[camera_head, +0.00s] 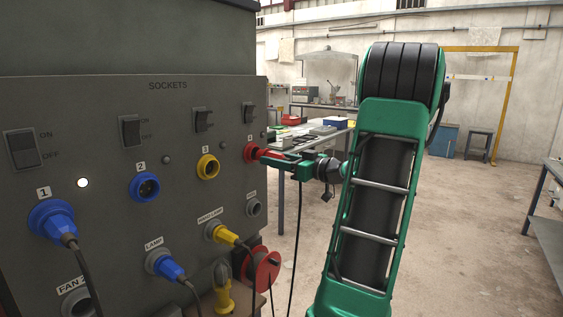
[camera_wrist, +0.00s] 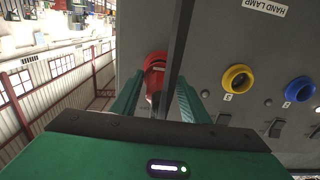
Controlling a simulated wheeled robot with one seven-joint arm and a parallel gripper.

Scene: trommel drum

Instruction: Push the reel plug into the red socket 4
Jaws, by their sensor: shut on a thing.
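The red socket 4 (camera_head: 251,152) is at the right end of the upper socket row in the head view. The red reel plug (camera_head: 268,154) is at its mouth, in line with it; I cannot tell how deep it sits. My gripper (camera_head: 279,159) is shut on the plug, reaching in from the right. In the wrist view, the green fingers of my gripper (camera_wrist: 157,100) stand either side of the plug, and red (camera_wrist: 155,62) shows beyond them where plug and socket run together. A dark cable crosses in front and hides part of this.
The grey panel (camera_head: 110,95) holds a yellow socket (camera_head: 208,167), a blue socket (camera_head: 144,187) and switches. A blue plug (camera_head: 52,220) sits in socket 1. Other plugs with cables and a red reel (camera_head: 262,268) are below. Open floor lies right.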

